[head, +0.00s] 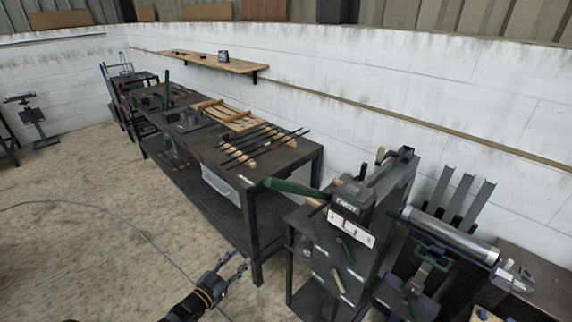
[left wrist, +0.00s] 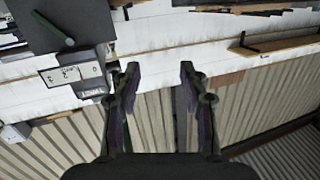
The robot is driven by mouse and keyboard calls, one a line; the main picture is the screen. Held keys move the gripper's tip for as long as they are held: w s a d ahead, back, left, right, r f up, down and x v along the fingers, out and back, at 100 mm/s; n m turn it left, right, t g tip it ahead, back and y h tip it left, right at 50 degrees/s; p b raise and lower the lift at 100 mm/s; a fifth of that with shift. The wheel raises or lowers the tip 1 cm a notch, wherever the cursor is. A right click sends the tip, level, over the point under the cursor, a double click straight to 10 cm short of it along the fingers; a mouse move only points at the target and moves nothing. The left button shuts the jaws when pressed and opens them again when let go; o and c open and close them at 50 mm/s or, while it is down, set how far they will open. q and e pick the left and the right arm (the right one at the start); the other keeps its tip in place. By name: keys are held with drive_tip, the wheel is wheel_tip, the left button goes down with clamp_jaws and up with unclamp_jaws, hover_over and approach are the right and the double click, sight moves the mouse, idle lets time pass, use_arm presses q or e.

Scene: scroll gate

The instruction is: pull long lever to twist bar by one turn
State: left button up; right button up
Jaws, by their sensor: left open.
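The scroll bender (head: 345,205) is a dark machine with a white label plate, on a dark stand at centre right in the head view. A long lever with a green grip (head: 292,187) sticks out from it to the left, over the end of the workbench. I cannot make out a bar clamped in the machine. My left gripper (head: 237,262) is low and left of the stand, apart from the lever, open and empty. In the left wrist view its two fingers (left wrist: 160,72) are spread, and a labelled machine (left wrist: 75,72) shows at left. My right gripper is not in view.
A long dark workbench (head: 262,205) holds several black bars (head: 262,145) and wooden pieces. Another machine with a steel roller (head: 450,234) stands at right. A wooden shelf (head: 205,61) hangs on the white wall. The floor (head: 90,210) at left is open, with a thin cable across it.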

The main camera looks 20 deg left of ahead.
use_arm(q)
drive_tip(key=d+r+m+t+h+p, duration=0.15)
drive_tip(key=d+r, duration=0.25)
drive_tip(key=r, duration=0.8)
drive_tip(key=t+h+p, duration=0.1)
drive_tip(key=t+h, duration=0.2)
drive_tip(key=h, duration=0.2)
approach(284, 181)
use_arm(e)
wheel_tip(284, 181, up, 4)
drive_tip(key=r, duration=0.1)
use_arm(q)
drive_tip(key=shift+m, duration=0.35)
drive_tip(key=b+x, duration=0.1)
drive_tip(key=x, duration=0.2)
drive_tip(key=f+b+x, duration=0.1)
drive_tip(key=b+x, duration=0.1)
drive_tip(key=x, duration=0.1)
drive_tip(key=b+x, duration=0.1)
drive_tip(key=x, duration=0.2)
drive_tip(key=shift+w+f, duration=0.15)
drive_tip(key=shift+w, duration=0.35)
drive_tip(key=shift+w+r+g+b, duration=0.25)
drive_tip(key=shift+w+r+b, duration=0.05)
drive_tip(key=shift+b, duration=0.1)
drive_tip(key=shift+r, duration=0.1)
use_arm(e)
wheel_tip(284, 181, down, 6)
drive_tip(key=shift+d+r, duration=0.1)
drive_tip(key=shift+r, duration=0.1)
